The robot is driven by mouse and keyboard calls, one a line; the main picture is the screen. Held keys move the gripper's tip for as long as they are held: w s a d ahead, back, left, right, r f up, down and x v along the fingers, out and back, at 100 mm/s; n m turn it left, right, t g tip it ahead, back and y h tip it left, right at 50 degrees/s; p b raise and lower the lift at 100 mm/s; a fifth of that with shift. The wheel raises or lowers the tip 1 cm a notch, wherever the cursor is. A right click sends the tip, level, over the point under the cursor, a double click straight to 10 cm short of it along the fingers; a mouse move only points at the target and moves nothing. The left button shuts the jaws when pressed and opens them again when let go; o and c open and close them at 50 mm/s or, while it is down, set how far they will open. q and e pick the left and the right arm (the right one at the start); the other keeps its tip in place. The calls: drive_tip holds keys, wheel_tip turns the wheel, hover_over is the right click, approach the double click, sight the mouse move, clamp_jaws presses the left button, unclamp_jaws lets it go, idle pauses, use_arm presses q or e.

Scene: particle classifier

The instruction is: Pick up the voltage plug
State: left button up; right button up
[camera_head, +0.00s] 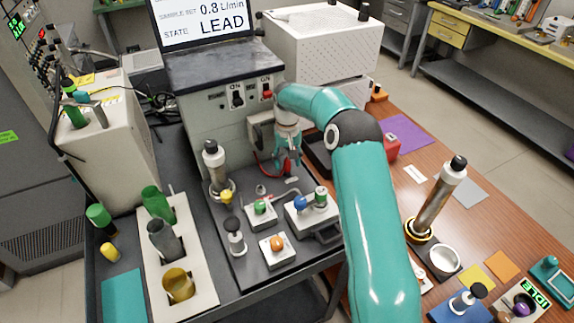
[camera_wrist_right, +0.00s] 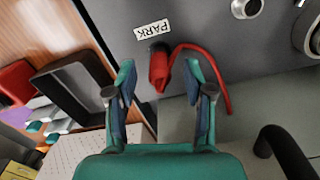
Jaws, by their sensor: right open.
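The voltage plug (camera_wrist_right: 158,72) is red and sits at a dark socket under a PARK label (camera_wrist_right: 152,30) in the right wrist view. A red cable (camera_wrist_right: 222,80) arches from beside it to the right and down. My right gripper (camera_wrist_right: 163,88) is open, its two fingers apart on either side of the plug's line, with no visible contact. In the head view my right gripper (camera_head: 287,157) is at the lower front of the grey instrument, and the red cable (camera_head: 261,167) shows to its left. The plug itself is hidden there. My left gripper does not show.
The instrument (camera_head: 215,118) has a screen (camera_head: 205,22) reading LEAD above it. A metal cylinder (camera_head: 215,165) and coloured knobs stand in front of it. In the right wrist view a black tray (camera_wrist_right: 72,88) lies at left and a dark handle (camera_wrist_right: 285,150) is at lower right.

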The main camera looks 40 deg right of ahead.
drive_tip(key=shift+f, duration=0.55)
clamp_jaws()
drive_tip(key=shift+r, duration=0.15)
